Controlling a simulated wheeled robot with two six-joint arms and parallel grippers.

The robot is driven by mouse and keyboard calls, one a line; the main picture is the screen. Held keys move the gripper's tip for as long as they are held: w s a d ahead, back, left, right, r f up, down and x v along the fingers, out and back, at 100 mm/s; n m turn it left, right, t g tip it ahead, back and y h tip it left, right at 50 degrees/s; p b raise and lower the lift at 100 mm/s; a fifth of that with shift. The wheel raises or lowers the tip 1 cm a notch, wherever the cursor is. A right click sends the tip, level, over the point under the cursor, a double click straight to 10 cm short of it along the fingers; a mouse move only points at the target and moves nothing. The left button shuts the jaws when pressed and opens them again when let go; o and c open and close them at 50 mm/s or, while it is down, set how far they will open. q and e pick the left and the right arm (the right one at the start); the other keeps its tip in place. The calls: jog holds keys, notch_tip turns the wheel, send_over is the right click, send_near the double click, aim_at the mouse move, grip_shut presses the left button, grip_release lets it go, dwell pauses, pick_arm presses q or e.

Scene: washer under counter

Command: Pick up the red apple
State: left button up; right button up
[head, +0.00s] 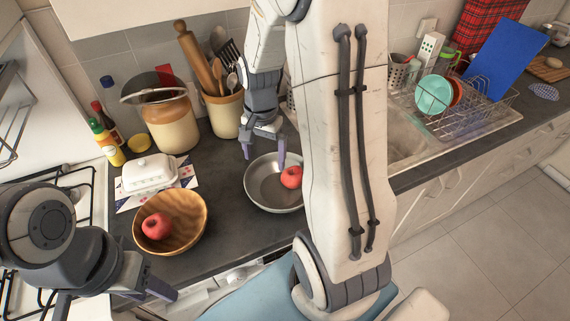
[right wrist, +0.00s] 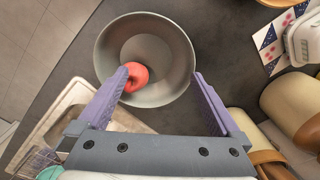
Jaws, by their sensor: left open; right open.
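One red apple (head: 291,177) lies in a grey metal pan (head: 262,190), near its right side. Another red apple (head: 157,226) lies in a wooden bowl (head: 190,231) at the left. My right gripper (head: 264,153) is open and empty above the pan. In the right wrist view, the apple in the pan (right wrist: 136,76) shows beside the tip of the left-hand finger, which overlaps it slightly; the pan (right wrist: 172,90) is between the open fingers (right wrist: 160,76). I cannot tell whether that finger touches the apple. My left gripper (head: 118,300) is open and empty in front of the wooden bowl, at the counter's front edge.
A white butter dish (head: 149,174) stands behind the bowl. A large jar (head: 168,120), a utensil crock (head: 224,112) and bottles (head: 106,141) line the back. A stove (head: 75,185) is at left; the sink (head: 402,140) and dish rack (head: 470,105) are at right.

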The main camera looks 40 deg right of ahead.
aim_at(293, 171)
jog(key=d+m, duration=0.1)
jog(key=d, duration=0.1)
jog(key=d+f+m, duration=0.1)
jog(key=d+m, duration=0.1)
jog(key=d, duration=0.1)
jog(key=s+d+f+m, duration=0.1)
jog(key=d, duration=0.2)
jog(key=shift+d+f, duration=0.15)
jog(key=shift+m, duration=0.3)
jog(key=f, duration=0.3)
jog(key=f+p, duration=0.1)
jog(key=shift+d+f, duration=0.25)
jog(key=f, duration=0.1)
jog(key=f+p, duration=0.1)
jog(key=f, duration=0.1)
jog(key=f+p, duration=0.1)
jog(key=f, duration=0.1)
jog(key=shift+s+a, duration=0.15)
jog(key=shift+a, duration=0.15)
jog(key=shift+f, duration=0.5)
jog(key=c, duration=1.3)
